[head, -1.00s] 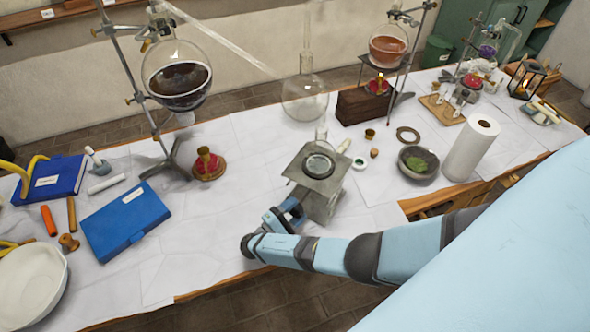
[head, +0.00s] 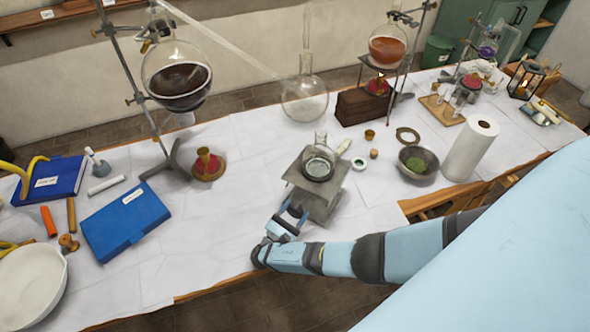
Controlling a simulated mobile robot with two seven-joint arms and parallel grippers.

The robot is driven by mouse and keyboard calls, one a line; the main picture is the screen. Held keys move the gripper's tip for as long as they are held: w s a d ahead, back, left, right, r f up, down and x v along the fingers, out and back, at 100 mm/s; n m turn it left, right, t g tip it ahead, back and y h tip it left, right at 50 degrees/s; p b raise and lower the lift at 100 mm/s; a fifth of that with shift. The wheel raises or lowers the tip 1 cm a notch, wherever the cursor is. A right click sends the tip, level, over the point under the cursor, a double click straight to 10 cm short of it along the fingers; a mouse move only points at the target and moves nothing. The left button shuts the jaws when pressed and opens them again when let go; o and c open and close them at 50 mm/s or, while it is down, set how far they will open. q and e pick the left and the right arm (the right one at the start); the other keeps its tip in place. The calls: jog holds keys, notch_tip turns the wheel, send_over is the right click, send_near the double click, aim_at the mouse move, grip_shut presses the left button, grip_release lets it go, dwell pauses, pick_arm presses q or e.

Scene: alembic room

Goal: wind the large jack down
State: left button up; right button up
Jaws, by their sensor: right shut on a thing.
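The large jack (head: 322,208) is a grey metal stand near the front edge of the white-covered table. Its square top plate (head: 298,177) bears a round glass vessel (head: 319,164) with a dark ring. My right gripper (head: 290,217) reaches in from the right and is at the jack's front left side, low down. It is shut on the jack's turning part, which the fingers mostly hide. My left gripper is not in view.
A blue case (head: 125,222) lies to the left and a brass burner (head: 207,163) stands behind left. A green-filled bowl (head: 418,162) and a paper roll (head: 470,150) stand to the right. Large glass flasks hang or stand behind.

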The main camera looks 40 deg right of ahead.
dwell(0.4)
jog(key=o, duration=0.9)
jog(key=shift+f, duration=0.1)
